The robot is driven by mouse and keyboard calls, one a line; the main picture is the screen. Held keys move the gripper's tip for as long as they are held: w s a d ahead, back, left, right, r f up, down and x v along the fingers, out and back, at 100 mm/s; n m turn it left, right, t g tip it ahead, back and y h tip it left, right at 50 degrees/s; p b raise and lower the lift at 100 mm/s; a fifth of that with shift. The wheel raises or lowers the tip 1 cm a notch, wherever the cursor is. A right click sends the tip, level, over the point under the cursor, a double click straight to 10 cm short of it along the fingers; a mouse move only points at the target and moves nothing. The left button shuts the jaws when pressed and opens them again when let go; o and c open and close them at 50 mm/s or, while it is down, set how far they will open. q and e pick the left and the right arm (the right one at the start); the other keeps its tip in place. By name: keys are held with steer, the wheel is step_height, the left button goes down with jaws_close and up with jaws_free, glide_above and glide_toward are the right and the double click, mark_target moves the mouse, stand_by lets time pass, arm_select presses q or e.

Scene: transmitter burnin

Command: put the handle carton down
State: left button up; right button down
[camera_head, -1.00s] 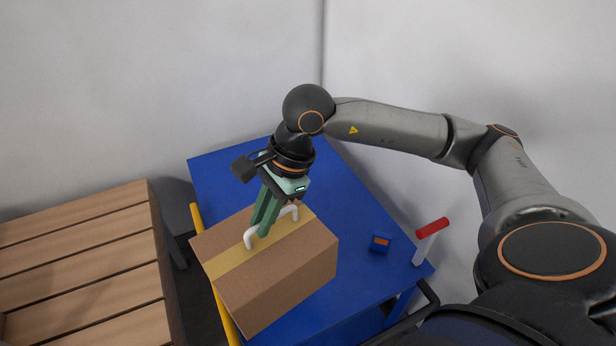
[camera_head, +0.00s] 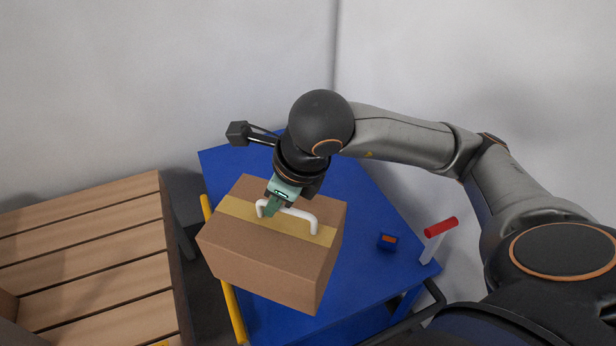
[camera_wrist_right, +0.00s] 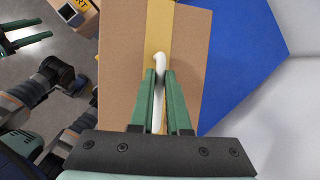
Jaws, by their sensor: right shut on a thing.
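The handle carton (camera_head: 265,265) is a brown box with a yellow tape strip and a white handle (camera_head: 300,213) on top. My right gripper (camera_head: 270,208) is shut on that handle, near its left end in the head view. In the right wrist view the green fingers (camera_wrist_right: 160,78) lie on both sides of the white handle. The carton is over the left part of the blue table (camera_head: 365,205); I cannot tell whether its bottom touches the top. My left gripper (camera_wrist_right: 32,34) shows only at the wrist view's upper left, fingers apart and empty.
A yellow rail (camera_head: 234,312) runs along the table's left side, partly behind the carton. A slatted wooden platform (camera_head: 90,245) stands left. The table's back right is clear.

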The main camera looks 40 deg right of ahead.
steer(key=w+d+f, duration=0.1)
steer(key=w+d, duration=0.1)
steer(key=w+d+f, duration=0.1)
steer(key=w+d, duration=0.1)
steer(key=w+d+f, duration=0.1)
steer(key=d, duration=0.1)
steer(key=shift+w+d+f, duration=0.2)
steer(key=shift+w+d, duration=0.1)
steer(key=shift+w, duration=0.1)
steer(key=w+d+f, duration=0.3)
steer(key=f, duration=0.6)
steer(key=shift+w+d, duration=0.25)
steer(key=shift+d, duration=0.15)
steer(key=shift+f, duration=0.1)
steer(key=c, duration=1.2)
jaws_free()
steer(key=shift+s+f, duration=0.15)
steer(key=shift+f, duration=0.05)
steer(key=o, duration=0.3)
